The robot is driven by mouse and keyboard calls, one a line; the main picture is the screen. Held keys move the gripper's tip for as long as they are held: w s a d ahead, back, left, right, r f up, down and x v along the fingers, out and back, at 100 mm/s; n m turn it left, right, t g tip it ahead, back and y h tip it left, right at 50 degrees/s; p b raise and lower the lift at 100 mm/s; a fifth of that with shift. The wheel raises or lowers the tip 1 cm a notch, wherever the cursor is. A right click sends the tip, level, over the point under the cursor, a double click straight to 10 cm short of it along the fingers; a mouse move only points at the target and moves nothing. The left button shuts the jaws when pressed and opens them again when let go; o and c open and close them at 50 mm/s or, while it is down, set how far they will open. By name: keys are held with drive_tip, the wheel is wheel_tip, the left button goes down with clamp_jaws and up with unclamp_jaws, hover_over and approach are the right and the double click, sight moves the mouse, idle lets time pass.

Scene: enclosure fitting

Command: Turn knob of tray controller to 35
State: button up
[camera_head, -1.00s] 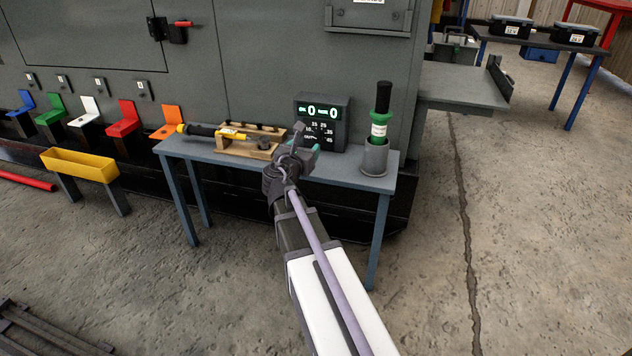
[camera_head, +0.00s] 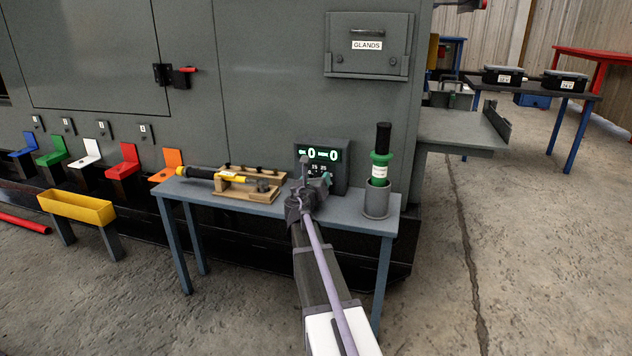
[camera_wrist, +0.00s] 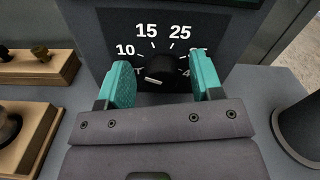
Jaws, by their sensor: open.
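The tray controller (camera_head: 338,163) is a dark box with a green lit display, standing at the back of the blue-grey table. Its display shows zeros. In the wrist view its black knob (camera_wrist: 158,74) sits in the middle of a dial with marks 10, 15 and 25; the marks at the right are partly hidden by a finger. A pale pointer line on the knob lies roughly level. My gripper (camera_wrist: 160,84) is open, with teal fingers on the left and right of the knob, apart from it. In the head view my gripper (camera_head: 312,188) hides the lower dial.
A wooden rack (camera_head: 262,190) with a yellow-and-black tool (camera_head: 215,174) stands left of the controller. A grey cup (camera_head: 377,202) holding a green-and-black tool (camera_head: 381,160) stands to the right. The table (camera_head: 345,218) is clear at its front.

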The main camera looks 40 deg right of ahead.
drive_tip(key=c, duration=0.9)
drive_tip(key=shift+m, duration=0.4)
drive_tip(key=m, duration=0.5)
drive_tip(key=shift+s+d, duration=0.1)
drive_tip(key=shift+s, duration=0.05)
drive_tip(key=m, duration=0.5)
drive_tip(key=shift+f+m, duration=0.1)
drive_tip(key=shift+m, duration=0.2)
drive_tip(key=m, duration=0.5)
drive_tip(key=shift+s+d+f, duration=0.1)
drive_tip(key=shift+s, duration=0.05)
drive_tip(key=m, duration=0.5)
drive_tip(key=shift+f+m+b, duration=0.1)
drive_tip(key=shift+m+b, duration=0.2)
drive_tip(key=shift+m, duration=0.1)
